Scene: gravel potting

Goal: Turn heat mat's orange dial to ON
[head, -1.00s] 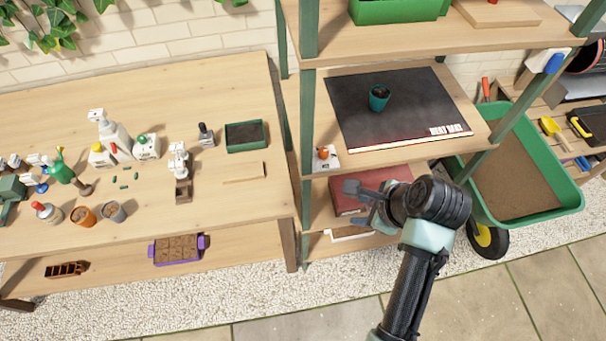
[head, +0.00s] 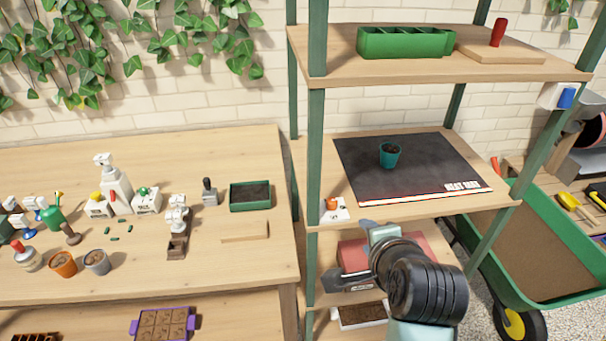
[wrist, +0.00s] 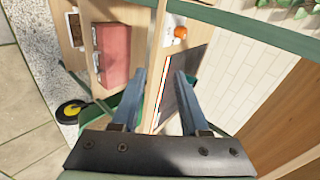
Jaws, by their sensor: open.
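The heat mat (head: 415,170) is a dark sheet with a striped front edge, lying on the middle shelf; part of it shows in the wrist view (wrist: 185,92). Its orange dial (head: 331,203) sits on a small white box (head: 337,214) at the shelf's front left corner. In the wrist view the orange dial (wrist: 180,32) is beyond the fingertips, near the top. The dial's setting is too small to read. My gripper (wrist: 162,75) is open and empty, its two fingers apart. In the head view my gripper (head: 345,280) is below the dial, in front of the lower shelf, not touching it.
A teal pot (head: 390,154) stands on the mat. A red box (head: 420,248) is on the shelf below, behind my arm. Green shelf posts (head: 314,150) flank the dial closely on its left. A green wheelbarrow (head: 560,230) stands at right.

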